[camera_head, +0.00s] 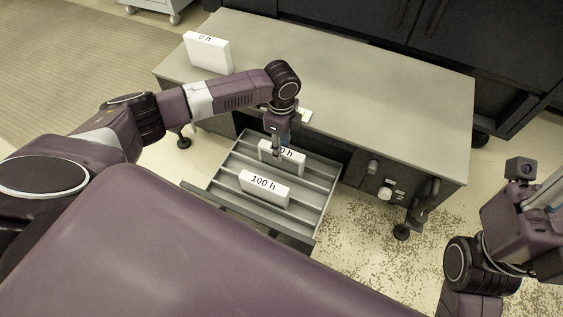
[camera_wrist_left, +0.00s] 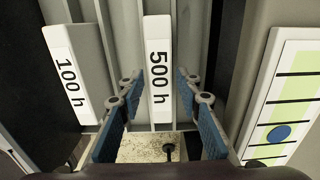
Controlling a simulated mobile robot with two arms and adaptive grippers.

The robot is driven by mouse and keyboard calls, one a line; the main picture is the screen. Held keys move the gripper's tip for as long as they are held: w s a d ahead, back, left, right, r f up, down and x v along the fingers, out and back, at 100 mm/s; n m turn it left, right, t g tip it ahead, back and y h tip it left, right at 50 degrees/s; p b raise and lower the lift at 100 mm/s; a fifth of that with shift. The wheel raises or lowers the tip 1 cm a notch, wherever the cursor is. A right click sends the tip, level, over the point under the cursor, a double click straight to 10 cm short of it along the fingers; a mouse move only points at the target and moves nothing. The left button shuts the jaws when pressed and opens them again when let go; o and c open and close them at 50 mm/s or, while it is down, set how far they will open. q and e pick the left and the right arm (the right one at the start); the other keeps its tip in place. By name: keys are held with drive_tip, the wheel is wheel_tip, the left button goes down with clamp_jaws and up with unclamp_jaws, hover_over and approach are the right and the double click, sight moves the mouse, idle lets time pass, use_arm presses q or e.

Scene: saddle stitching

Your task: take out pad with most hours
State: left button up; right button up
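The open drawer (camera_head: 222,196) holds two white pads standing in its slots. The pad labelled 100 h (camera_head: 264,190) is nearer the drawer front and shows at the left of the left wrist view (camera_wrist_left: 69,78). The pad labelled 500 h (camera_wrist_left: 159,70) stands behind it, its label partly hidden by my arm in the head view (camera_head: 268,155). My left gripper (camera_wrist_left: 158,85) is open, with its blue fingers on both sides of the 500 h pad; contact is not visible. A pad labelled 0 h (camera_head: 208,54) stands on the table.
The grey table (camera_head: 370,95) stands above the drawer, with its top mostly clear. A card with a green strip and blue dot (camera_wrist_left: 283,100) lies near the drawer. Dark cabinets (camera_head: 450,30) stand behind. Debris (camera_head: 370,250) covers part of the floor.

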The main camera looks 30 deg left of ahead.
use_arm(q)
wheel_tip(320, 180, down, 3)
drive_tip(key=shift+f+b, duration=0.15)
drive_tip(key=shift+b, duration=0.7)
clamp_jaws()
